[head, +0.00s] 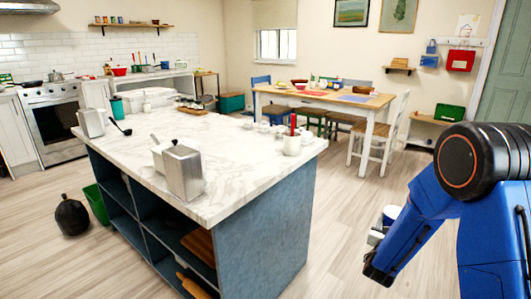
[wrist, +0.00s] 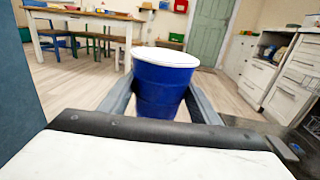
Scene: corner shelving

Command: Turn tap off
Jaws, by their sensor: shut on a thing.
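No tap can be made out in either view. My gripper (wrist: 163,92) is shut on a blue cup (wrist: 162,88) with a white top, one finger on each side of it. The cup looks upright in the wrist view. In the head view the cup (head: 391,213) shows only in part, behind my blue arm at the lower right. My gripper (head: 380,232) is there mostly hidden by the arm, over open floor to the right of the island.
A marble-topped island (head: 230,140) with open shelves fills the middle, carrying a metal toaster-like box (head: 183,173) and a white utensil pot (head: 292,145). A dining table (head: 330,99) with chairs stands behind. White drawers (wrist: 288,98) stand at the right in the wrist view. Floor between is clear.

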